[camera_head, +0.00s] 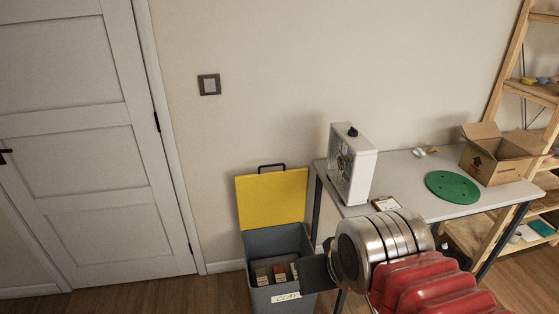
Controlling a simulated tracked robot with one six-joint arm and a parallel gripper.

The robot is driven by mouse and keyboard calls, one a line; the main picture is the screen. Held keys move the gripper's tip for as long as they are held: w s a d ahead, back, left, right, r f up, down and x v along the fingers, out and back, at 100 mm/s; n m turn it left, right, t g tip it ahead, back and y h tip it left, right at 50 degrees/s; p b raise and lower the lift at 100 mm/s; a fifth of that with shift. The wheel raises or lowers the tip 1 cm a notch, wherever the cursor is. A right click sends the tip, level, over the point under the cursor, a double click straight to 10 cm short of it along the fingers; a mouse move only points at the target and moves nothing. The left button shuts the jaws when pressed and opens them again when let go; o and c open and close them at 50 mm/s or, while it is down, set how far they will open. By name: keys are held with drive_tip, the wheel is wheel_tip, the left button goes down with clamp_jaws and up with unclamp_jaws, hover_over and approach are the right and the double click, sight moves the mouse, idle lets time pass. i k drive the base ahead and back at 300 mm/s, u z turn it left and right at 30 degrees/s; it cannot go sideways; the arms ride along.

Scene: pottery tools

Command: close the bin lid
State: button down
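A grey bin (262,242) with a "CLAY" label stands on the floor left of the table. Its yellow lid (272,200) is open, standing upright at the back, with a dark handle (272,167) on its top edge. Several blocks lie inside the bin. My gripper (316,273) shows as a dark end at the bin's right side, below the lid, overlapping the bin in the picture. I cannot tell whether it touches the bin. My metal wrist hides part of it, and its finger opening cannot be made out.
A grey-topped table (402,189) stands to the right. It carries a white box fan (352,165), a green disc (453,187) and an open cardboard box (496,155). A wooden shelf (497,80) is at the far right. A white door (85,150) and clear floor are on the left.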

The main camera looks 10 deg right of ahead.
sight(268, 199)
drive_tip(key=u, duration=0.05)
drive_tip(key=i, duration=1)
drive_tip(key=z, duration=0.05)
